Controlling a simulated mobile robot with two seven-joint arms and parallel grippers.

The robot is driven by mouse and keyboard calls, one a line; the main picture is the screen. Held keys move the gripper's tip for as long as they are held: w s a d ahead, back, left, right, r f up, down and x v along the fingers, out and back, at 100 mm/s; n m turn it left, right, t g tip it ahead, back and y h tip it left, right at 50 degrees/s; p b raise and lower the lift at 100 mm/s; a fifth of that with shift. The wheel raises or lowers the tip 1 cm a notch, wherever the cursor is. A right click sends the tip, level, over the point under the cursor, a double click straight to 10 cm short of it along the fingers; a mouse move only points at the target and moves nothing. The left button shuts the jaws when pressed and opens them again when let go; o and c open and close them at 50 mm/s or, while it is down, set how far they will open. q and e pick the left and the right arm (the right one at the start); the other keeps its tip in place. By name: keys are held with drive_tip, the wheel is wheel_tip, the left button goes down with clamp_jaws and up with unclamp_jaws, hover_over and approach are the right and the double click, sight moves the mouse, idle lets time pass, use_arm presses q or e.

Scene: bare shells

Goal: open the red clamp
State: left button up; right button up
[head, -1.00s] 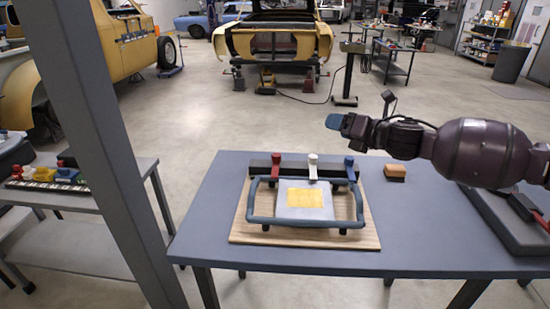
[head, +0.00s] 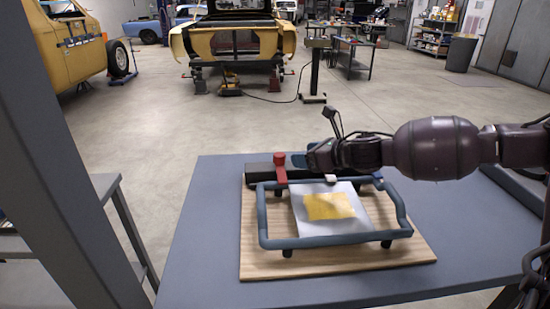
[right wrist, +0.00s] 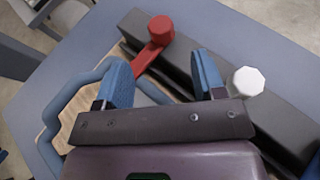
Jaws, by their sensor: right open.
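The red clamp (head: 280,166) stands at the left end of a black bar (head: 258,171) on the fixture. In the right wrist view the red clamp (right wrist: 155,42) shows a round knob and a lever running down toward my left-hand finger. My right gripper (head: 304,158) is just right of the red clamp in the head view. In the wrist view the gripper (right wrist: 163,78) is open, its blue fingers apart, with the red lever seen between and beyond them, not gripped. A white clamp knob (right wrist: 247,80) is beside the right-hand finger. My left gripper is out of view.
A blue tube frame (head: 330,240) surrounds a white plate with a yellow patch (head: 330,206) on a wooden board (head: 290,265). The board lies on a grey table (head: 200,255). My right arm hides the bar's right part. A grey post (head: 60,170) stands at left.

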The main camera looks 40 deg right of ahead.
sight(284, 158)
drive_tip(key=b+x, duration=0.1)
drive_tip(key=x, duration=0.2)
drive_tip(key=shift+w+f+b, duration=0.2)
drive_tip(key=shift+f+b, duration=0.15)
drive_tip(key=shift+f, duration=0.2)
drive_tip(key=b+x, duration=0.2)
drive_tip(key=x, duration=0.2)
drive_tip(key=shift+w+a, duration=0.15)
drive_tip(key=shift+w, duration=0.15)
drive_tip(key=shift+w+a+f+b, duration=0.1)
drive_tip(key=shift+w+f+b, duration=0.05)
drive_tip(key=shift+w+b, duration=0.2)
drive_tip(key=shift+w+a, duration=0.1)
drive_tip(key=shift+w, duration=0.3)
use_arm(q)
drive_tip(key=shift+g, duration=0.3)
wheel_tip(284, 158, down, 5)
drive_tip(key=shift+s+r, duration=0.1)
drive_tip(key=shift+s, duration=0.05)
use_arm(e)
drive_tip(key=shift+w, duration=0.1)
drive_tip(key=shift+c, duration=0.4)
